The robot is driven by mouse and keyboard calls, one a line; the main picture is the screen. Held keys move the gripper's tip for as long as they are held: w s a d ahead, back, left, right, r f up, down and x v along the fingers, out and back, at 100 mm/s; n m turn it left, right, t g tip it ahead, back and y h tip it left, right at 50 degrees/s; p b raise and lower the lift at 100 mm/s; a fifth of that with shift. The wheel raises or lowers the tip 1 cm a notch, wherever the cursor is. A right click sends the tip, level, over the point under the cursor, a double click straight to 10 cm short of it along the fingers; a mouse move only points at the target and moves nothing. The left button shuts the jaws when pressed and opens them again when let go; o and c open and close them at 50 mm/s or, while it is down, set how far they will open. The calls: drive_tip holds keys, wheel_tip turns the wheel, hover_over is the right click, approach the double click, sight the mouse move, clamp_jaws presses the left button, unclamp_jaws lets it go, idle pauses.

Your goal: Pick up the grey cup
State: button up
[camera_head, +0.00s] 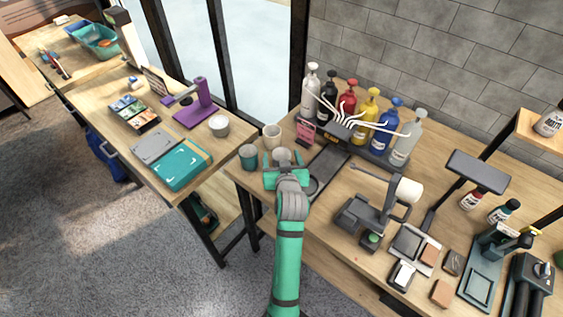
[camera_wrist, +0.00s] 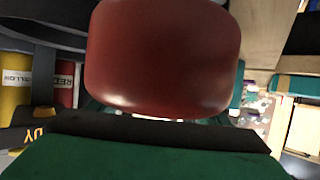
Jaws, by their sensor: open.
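A light grey cup (camera_head: 282,155) stands at the left end of the workbench in the head view, its lower part hidden by my gripper. My gripper (camera_head: 284,167) is open and right at this cup; whether the fingers touch it cannot be told. A dark teal-grey cup (camera_head: 248,157) stands just to its left, and a pale beige cup (camera_head: 271,136) just behind. In the wrist view, a large dark red rounded shape (camera_wrist: 163,55) fills the upper middle, very close to the lens; I cannot tell what it is.
A roll holder (camera_head: 375,215) is further right.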

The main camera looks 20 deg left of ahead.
drive_tip(key=shift+c, duration=0.4)
drive_tip(key=c, duration=1)
drive_tip(key=shift+r, duration=0.1)
